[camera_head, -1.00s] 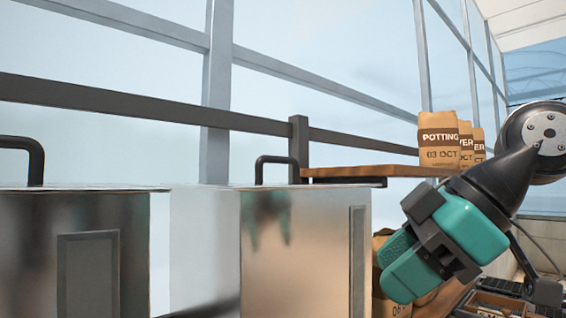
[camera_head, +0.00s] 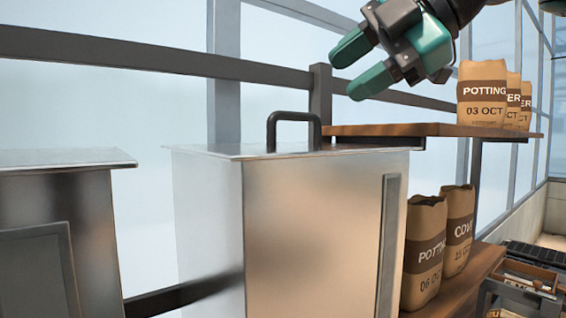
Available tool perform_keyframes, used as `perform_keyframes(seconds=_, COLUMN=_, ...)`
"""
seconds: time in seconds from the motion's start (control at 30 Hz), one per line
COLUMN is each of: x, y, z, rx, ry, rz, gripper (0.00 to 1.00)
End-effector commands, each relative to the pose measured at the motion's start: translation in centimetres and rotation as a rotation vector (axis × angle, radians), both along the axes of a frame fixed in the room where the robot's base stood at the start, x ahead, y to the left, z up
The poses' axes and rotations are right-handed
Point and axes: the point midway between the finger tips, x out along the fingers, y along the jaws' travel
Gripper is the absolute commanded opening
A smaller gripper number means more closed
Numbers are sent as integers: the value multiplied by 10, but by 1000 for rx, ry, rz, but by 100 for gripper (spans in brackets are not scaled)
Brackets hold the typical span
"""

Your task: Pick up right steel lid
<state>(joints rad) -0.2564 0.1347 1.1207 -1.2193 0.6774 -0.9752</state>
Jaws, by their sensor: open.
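The right steel lid (camera_head: 235,151) is a thin flat plate lying on top of the right steel bin (camera_head: 310,230). A black arched handle (camera_head: 293,119) stands up from it. My gripper (camera_head: 350,68) is above and to the right of the handle, apart from it, with teal fingers spread and pointing left and down. Nothing is between the fingers. A left steel bin (camera_head: 60,230) with its own lid (camera_head: 65,159) is cut off at the left edge; that lid's handle is out of view.
A wooden shelf (camera_head: 400,130) right of the bin holds paper bags (camera_head: 482,95). More bags (camera_head: 425,250) stand on a lower shelf (camera_head: 455,285). A dark rail (camera_head: 150,55) runs behind the bins. A crate (camera_head: 530,275) is at lower right.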

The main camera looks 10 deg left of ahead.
Motion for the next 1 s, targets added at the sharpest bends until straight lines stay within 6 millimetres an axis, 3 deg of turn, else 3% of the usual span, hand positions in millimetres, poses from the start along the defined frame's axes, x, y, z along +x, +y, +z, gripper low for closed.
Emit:
perform_keyframes(seconds=0.1, x=4, y=18, z=-11, rx=-1, ry=4, rz=3, gripper=44)
perform_keyframes(seconds=0.37, x=7, y=36, z=-21, rx=-1, ry=3, rz=4, gripper=44)
perform_keyframes(seconds=0.6, x=10, y=66, z=-39, rx=-1, ry=4, rz=4, gripper=44)
perform_keyframes(seconds=0.93, x=13, y=73, z=-46, rx=-1, ry=1, rz=1, gripper=44)
perform_keyframes(seconds=0.97, x=13, y=73, z=-46, rx=-1, ry=1, rz=1, gripper=42)
perform_keyframes(seconds=1.0, x=13, y=73, z=-46, rx=-1, ry=1, rz=1, gripper=32)
